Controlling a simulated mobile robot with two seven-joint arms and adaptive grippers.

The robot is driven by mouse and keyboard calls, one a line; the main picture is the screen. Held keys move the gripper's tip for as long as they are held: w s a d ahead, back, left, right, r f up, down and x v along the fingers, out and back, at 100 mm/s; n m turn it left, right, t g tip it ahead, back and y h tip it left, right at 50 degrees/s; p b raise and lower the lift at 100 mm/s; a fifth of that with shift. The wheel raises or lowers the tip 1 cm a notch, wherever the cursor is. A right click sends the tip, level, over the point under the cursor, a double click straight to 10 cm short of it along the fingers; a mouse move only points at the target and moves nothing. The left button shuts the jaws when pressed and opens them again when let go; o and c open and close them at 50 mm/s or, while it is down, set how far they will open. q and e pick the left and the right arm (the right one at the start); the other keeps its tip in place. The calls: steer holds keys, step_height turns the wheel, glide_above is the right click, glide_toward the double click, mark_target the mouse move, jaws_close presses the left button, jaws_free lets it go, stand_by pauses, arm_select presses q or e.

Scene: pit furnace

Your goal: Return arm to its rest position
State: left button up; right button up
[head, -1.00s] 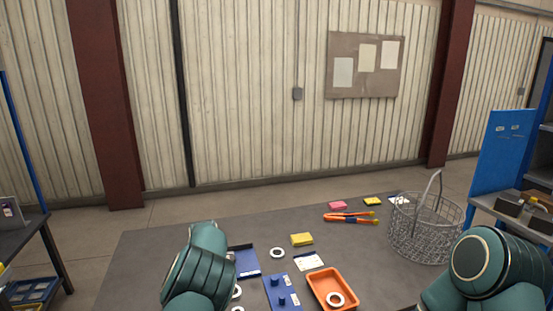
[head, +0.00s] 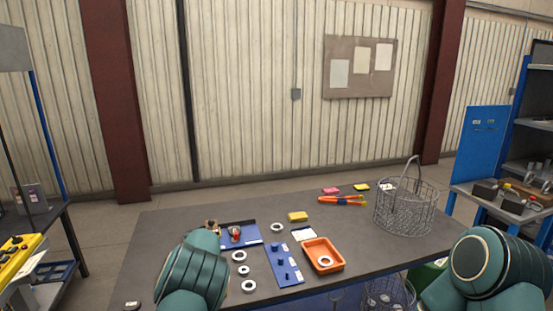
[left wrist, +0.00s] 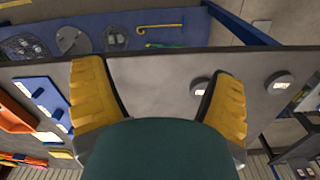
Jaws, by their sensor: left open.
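My left gripper (left wrist: 158,70) shows in the left wrist view with its two yellow fingers wide apart and nothing between them. It is over the grey table (left wrist: 150,88), near its edge; height above it is hard to tell. Two dark round pieces with white labels (left wrist: 200,86) (left wrist: 278,82) lie beside and beyond the right finger. In the head view only my teal arm links show, at the lower left and lower right. My left gripper is hidden there, and my right gripper is out of view.
On the table (head: 180,235) lie a blue pegged board (head: 284,265), an orange tray (head: 336,258) holding a white ring, a blue tray (head: 250,236), several rings and a yellow block (head: 298,217). A wire basket (head: 405,210) stands at the right. Blue shelving (head: 480,150) stands beyond.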

arm_select(q)
steer(key=s+a+f+n+b, duration=0.15)
steer(key=s+f+b, duration=0.25)
steer(key=s+f, duration=1.25)
steer(key=s+d+t+h+b, duration=0.2)
steer(key=s+d+h, duration=0.1)
steer(key=s+d, duration=0.9)
steer(key=s, duration=0.3)
steer(key=shift+d+f+h+b, duration=0.15)
steer(key=shift+d+h+b, duration=0.15)
steer(key=shift+h+b, duration=0.1)
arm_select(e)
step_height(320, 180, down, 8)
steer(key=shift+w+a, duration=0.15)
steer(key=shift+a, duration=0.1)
arm_select(q)
steer(key=shift+m, duration=0.25)
